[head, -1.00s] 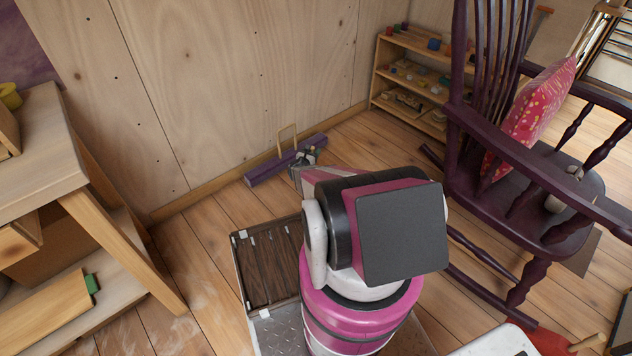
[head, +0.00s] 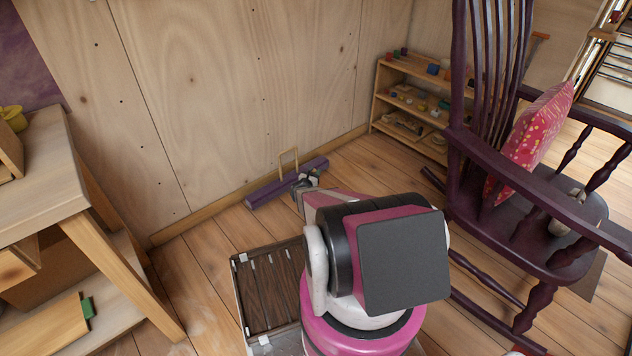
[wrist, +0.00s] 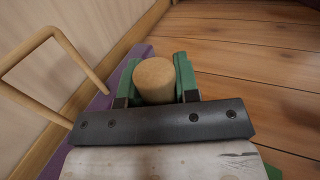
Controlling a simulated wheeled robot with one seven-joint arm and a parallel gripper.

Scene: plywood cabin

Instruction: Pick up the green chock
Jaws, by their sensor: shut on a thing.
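My gripper (head: 303,182) is low by the wall, beside a purple beam (head: 262,196). Green parts show on both sides of a round pale wooden end (wrist: 153,80) between the fingers. The dark gripper bar and my wrist hide much of the chock. In the head view it is only a small dark green patch, mostly hidden by my arm. I cannot tell whether it touches the floor.
A wooden loop handle (head: 289,160) rises from the beam, close left of my gripper in the wrist view. A purple rocking chair (head: 545,228) and a low shelf (head: 378,98) stand right. A workbench (head: 50,190) stands left. Floor right of the beam is clear.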

